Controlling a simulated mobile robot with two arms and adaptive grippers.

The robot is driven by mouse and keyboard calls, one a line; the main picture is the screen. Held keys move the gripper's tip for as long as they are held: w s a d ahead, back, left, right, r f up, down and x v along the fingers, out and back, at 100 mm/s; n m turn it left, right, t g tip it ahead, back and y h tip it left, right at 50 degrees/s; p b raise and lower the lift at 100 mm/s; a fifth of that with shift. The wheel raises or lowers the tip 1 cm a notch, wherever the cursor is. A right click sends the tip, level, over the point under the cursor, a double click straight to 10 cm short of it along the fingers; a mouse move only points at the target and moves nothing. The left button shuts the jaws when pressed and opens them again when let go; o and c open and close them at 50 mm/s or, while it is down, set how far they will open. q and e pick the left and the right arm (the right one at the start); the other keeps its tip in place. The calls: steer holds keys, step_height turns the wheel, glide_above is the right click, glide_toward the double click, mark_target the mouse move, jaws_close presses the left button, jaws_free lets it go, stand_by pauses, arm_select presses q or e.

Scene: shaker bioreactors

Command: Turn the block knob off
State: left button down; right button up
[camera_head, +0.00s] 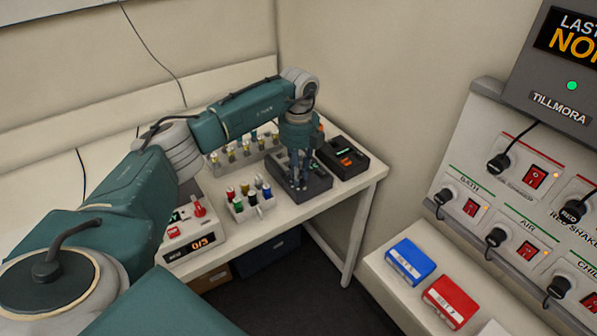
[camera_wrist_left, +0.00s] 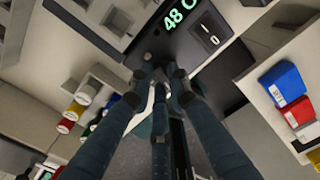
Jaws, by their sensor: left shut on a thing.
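The dark grey block unit (camera_head: 319,183) stands on the white bench. In the left wrist view its front panel (camera_wrist_left: 225,62) shows a green display reading 48 and a rocker switch (camera_wrist_left: 209,38). My left gripper (camera_head: 299,181) comes down on the block from above at its front. In the wrist view the fingertips of my left gripper (camera_wrist_left: 160,88) are closed together at a small part of the panel below the display. That part, which looks like the knob, is mostly hidden by the fingers. My right gripper is not in view.
A dark device (camera_head: 345,158) stands right of the block. A white rack (camera_head: 240,212) with colored vials stands to its left, and another vial rack (camera_head: 216,166) behind. A box reading 0/3 (camera_head: 190,242) is nearer. Blue (camera_head: 410,262) and red (camera_head: 451,301) boxes lie on the right ledge.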

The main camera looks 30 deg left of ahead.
arm_select(q)
steer(key=shift+r+n, duration=0.1)
steer(key=shift+n, duration=1.5)
steer(key=c, duration=1.6)
jaws_free()
steer(key=shift+c, duration=0.2)
step_height(320, 180, up, 12)
